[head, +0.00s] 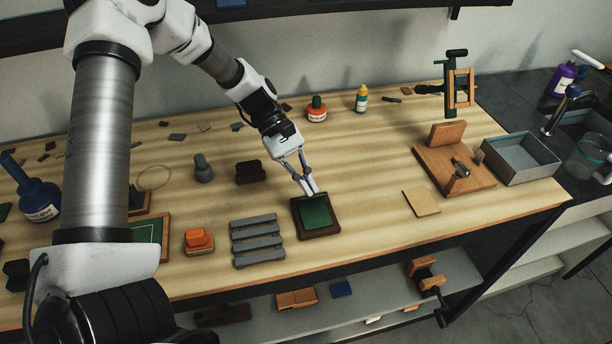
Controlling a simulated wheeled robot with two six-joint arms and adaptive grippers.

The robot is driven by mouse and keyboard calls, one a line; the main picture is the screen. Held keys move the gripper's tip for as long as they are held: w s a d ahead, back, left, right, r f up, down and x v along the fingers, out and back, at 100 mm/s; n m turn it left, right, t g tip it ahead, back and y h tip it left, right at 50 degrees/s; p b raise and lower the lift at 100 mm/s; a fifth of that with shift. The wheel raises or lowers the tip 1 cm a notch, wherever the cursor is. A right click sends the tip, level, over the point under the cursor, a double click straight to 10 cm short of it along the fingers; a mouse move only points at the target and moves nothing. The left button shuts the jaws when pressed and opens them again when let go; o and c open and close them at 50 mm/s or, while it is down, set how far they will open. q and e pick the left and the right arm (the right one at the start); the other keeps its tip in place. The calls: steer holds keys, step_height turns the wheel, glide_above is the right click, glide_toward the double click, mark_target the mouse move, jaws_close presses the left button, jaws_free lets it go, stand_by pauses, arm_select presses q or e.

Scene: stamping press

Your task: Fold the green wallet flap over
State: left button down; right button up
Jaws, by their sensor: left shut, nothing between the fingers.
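The green wallet (316,212) lies on a dark brown square base (322,232) on the wooden workbench, near its front edge. My left gripper (313,190) reaches down from above. Its fingers are shut and empty, with the tips at the far edge of the green wallet. I cannot tell whether the tips touch it. The wallet looks flat, and its flap cannot be told apart from the rest at this size. My right gripper is not in view.
A grey slatted rack (257,240) stands left of the base, with an orange block (199,240) beyond it. To the right are a tan square (421,202), a wooden press stand (455,180) and a grey tray (521,160). Bottles stand behind. Bench between base and tan square is clear.

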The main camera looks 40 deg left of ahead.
arm_select(q)
steer(key=shift+s+d+f, duration=0.15)
steer(key=shift+d, duration=0.1)
steer(key=shift+s+d+f+b, duration=0.2)
steer(key=shift+s+d+f, duration=0.05)
steer(key=shift+f, duration=0.2)
steer(key=shift+s+d+f+b, duration=0.2)
steer(key=shift+d+f, duration=0.05)
steer(key=shift+f, duration=0.2)
steer(key=shift+r, duration=0.15)
steer(key=p+v, duration=0.7)
steer(key=v, duration=0.1)
